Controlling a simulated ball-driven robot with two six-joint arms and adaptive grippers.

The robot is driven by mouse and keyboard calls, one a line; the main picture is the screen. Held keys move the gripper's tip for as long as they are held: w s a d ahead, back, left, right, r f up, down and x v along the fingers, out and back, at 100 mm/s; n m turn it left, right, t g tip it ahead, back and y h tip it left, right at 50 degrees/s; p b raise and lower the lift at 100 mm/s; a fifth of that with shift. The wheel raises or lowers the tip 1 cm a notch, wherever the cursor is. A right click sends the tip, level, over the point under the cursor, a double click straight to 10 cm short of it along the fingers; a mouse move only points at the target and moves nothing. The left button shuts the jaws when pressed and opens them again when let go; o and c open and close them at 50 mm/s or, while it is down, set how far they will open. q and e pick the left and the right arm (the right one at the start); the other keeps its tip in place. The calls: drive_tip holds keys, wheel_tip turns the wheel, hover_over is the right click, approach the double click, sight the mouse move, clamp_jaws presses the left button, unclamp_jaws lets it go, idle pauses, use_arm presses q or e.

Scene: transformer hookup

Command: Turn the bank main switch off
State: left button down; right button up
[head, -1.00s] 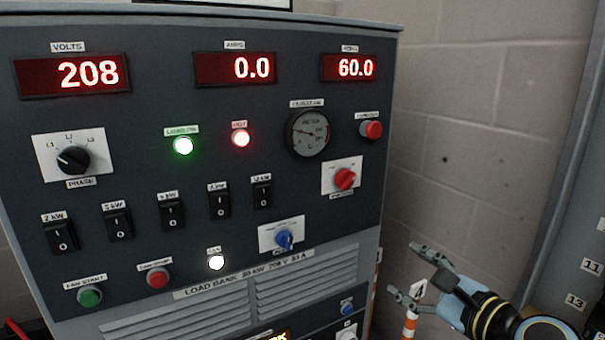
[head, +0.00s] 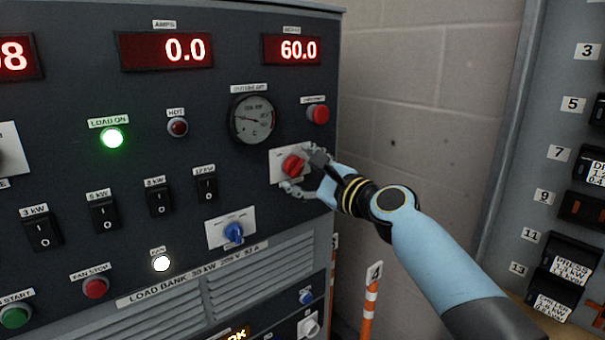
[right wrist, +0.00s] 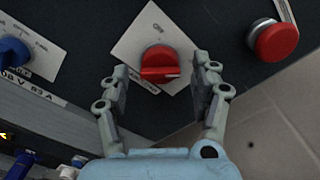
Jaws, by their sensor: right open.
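The bank main switch, a red rotary knob (head: 293,164) on a white plate (head: 280,176), sits on the load bank's dark front panel, below the red push button. In the right wrist view the red knob (right wrist: 160,65) lies between the fingertips, its ridge pointing right in that picture. My right gripper (head: 303,172) is open around the knob, one finger on each side. In the right wrist view the gripper's fingers (right wrist: 163,78) look apart from the knob, with gaps on both sides. My left gripper is not in view.
A red push button (head: 318,113) and a round gauge (head: 254,119) are above the knob. A blue rotary switch (head: 234,232) is below left. An orange-striped post (head: 371,300) stands right of the cabinet. A breaker panel (head: 577,170) is at the far right.

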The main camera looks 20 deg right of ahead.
drive_tip(key=c, duration=1.2)
